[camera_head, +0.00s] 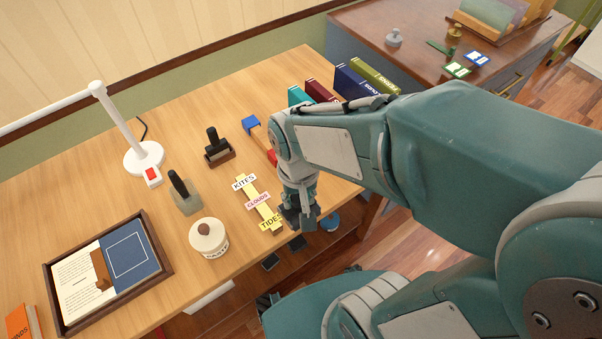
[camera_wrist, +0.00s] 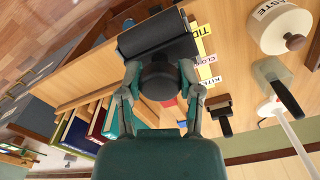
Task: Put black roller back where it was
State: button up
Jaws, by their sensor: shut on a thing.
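The black roller (camera_wrist: 158,36) is in my gripper (camera_wrist: 160,82), whose two fingers close around its dark round handle in the wrist view. In the head view my gripper (camera_head: 300,206) hangs near the table's front edge, just right of the yellow label strip. The roller is mostly hidden there by the fingers and blends into their dark shape. In the wrist view the roller's wide cylinder points away from the palm and covers part of the strip. I cannot tell how high it is above the table.
The yellow strip (camera_head: 250,191) carries word labels. A paste jar (camera_head: 208,242), a grey block with black handle (camera_head: 184,195), a black-handled stamp (camera_head: 218,149), a white lamp (camera_head: 143,158) and a framed tray (camera_head: 166,268) stand on the table. Books (camera_head: 352,83) stand at the back right.

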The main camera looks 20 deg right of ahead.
jog(key=w+d+f, duration=0.1)
jog(key=w+f, duration=0.2)
jog(key=w, duration=0.1)
jog(key=w+d+f, duration=0.2)
jog(key=w+f, duration=0.1)
jog(key=w+d+f, duration=0.2)
jog(key=w+f, duration=0.1)
jog(key=w, duration=0.1)
jog(key=shift+w+d, duration=0.15)
jog(key=shift+w, duration=0.15)
jog(key=shift+w+f, duration=0.15)
jog(key=shift+f, duration=1.65)
jog(key=o, duration=1)
jog(key=shift+f, duration=0.1)
